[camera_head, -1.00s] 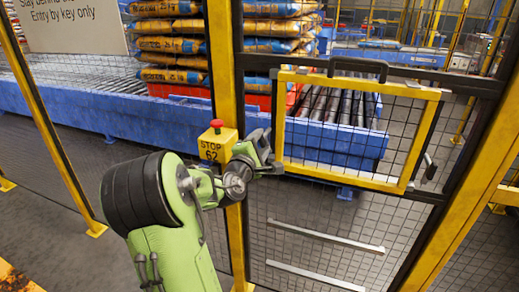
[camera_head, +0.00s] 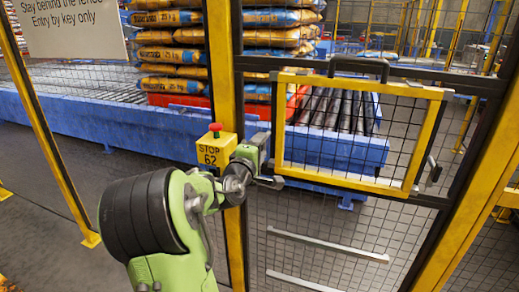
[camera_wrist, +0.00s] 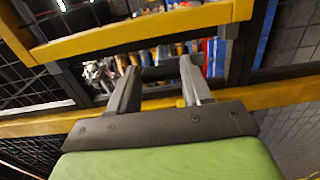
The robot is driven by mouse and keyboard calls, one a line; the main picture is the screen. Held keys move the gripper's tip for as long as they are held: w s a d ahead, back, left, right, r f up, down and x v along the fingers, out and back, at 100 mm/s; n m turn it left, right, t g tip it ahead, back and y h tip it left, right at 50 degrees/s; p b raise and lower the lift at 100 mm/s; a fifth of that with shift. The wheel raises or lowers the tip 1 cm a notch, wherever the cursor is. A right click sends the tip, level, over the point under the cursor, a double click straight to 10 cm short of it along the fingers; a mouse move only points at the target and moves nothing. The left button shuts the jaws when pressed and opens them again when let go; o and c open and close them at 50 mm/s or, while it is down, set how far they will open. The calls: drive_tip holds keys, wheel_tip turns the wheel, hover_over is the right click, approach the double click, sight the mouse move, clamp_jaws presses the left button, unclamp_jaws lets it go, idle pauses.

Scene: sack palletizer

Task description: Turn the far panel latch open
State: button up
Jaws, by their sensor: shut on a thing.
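The yellow-framed panel (camera_head: 362,85) is set in the mesh gate and looks closed. My gripper (camera_head: 266,163) is at the panel's left edge, beside the yellow post. In the wrist view my gripper (camera_wrist: 160,78) has its two grey fingers on either side of a dark bar (camera_wrist: 160,73), which I take to be the far panel latch. The fingers are shut on it. In the head view my gripper hides this latch, so its angle cannot be told. Another latch handle (camera_head: 433,171) shows at the panel's right edge.
A yellow stop box (camera_head: 215,150) with a red button is on the post just left of my gripper. A black handle (camera_head: 358,66) tops the panel. Two pale bars (camera_head: 330,246) cross the mesh below. A blue conveyor (camera_head: 100,128) and stacked sacks (camera_head: 175,55) stand behind the fence.

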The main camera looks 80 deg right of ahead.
drive_tip(key=shift+f, duration=0.1)
drive_tip(key=o, duration=1.1)
drive_tip(key=shift+c, duration=0.2)
drive_tip(key=shift+a, duration=0.15)
drive_tip(key=w+a+b, duration=0.1)
drive_tip(key=a, duration=1.4)
drive_tip(key=shift+w+a, duration=0.2)
drive_tip(key=shift+a, duration=0.05)
